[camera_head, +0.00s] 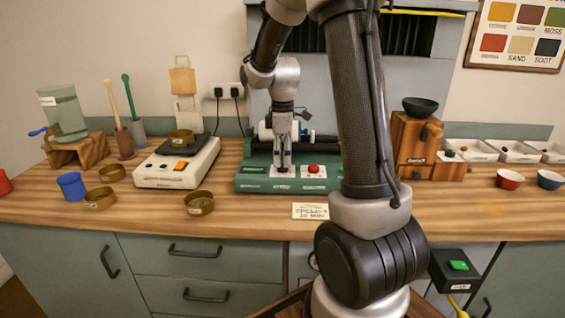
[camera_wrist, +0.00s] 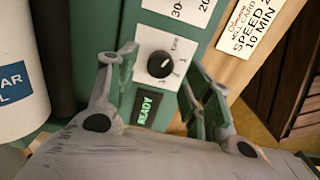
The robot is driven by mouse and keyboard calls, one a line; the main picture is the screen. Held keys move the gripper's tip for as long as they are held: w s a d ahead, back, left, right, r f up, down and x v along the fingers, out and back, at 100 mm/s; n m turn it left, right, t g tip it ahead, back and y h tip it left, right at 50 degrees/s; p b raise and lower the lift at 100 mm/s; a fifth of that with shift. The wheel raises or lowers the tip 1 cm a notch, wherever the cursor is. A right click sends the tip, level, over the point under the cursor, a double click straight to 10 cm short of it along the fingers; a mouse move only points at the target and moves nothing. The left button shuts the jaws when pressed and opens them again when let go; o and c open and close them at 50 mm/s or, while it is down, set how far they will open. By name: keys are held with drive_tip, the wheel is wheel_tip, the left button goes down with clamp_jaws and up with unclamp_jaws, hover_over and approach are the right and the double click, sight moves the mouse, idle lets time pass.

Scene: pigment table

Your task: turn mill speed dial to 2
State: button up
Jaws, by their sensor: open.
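The mill (camera_head: 262,183) is a green machine standing on the wooden counter. Its speed dial (camera_wrist: 161,64) is a round black knob on a white plate with small markings. I cannot clearly read which mark it points at. A READY display (camera_wrist: 146,109) is lit beside the dial plate. My gripper (camera_wrist: 164,62) is open and empty, with one finger on each side of the dial in the wrist view. I cannot tell whether either finger touches the knob. In the head view my gripper (camera_head: 283,165) is above the mill's front panel and hides the dial.
A red button (camera_head: 313,169) is on the mill's panel. A white scale (camera_head: 177,165) stands left, a wooden grinder (camera_head: 411,150) right. A brass dish (camera_head: 199,203) sits near the front edge.

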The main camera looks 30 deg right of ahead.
drive_tip(key=shift+f, duration=1.3)
drive_tip(key=shift+c, duration=0.2)
drive_tip(key=c, duration=1)
drive_tip(key=shift+c, duration=0.2)
